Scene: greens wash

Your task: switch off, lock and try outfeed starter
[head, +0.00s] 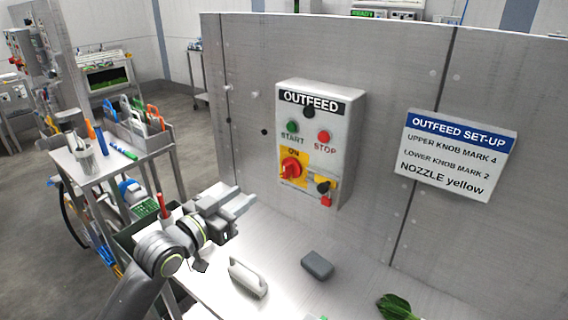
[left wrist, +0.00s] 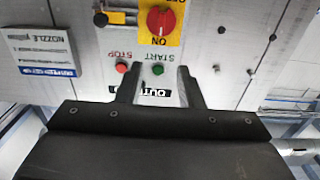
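The grey OUTFEED starter box (head: 318,112) is fixed to the upright metal panel. It has a green START button (head: 292,127), a red STOP button (head: 323,137) and a red rotary switch (head: 291,168) on a yellow plate. The switch also shows in the left wrist view (left wrist: 160,20), its white mark toward ON. Beside it, a small yellow plate holds a black part (head: 322,186), with a red piece (head: 326,201), perhaps a padlock, below. My left gripper (head: 240,203) is open and empty, in front of the panel, left of and below the box. My right gripper is out of view.
A set-up sign (head: 457,153) is on the panel to the right. A white-handled item (head: 248,278), a grey block (head: 317,264) and green leaves (head: 398,307) lie on the metal counter below. A tool cart (head: 100,160) stands at left.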

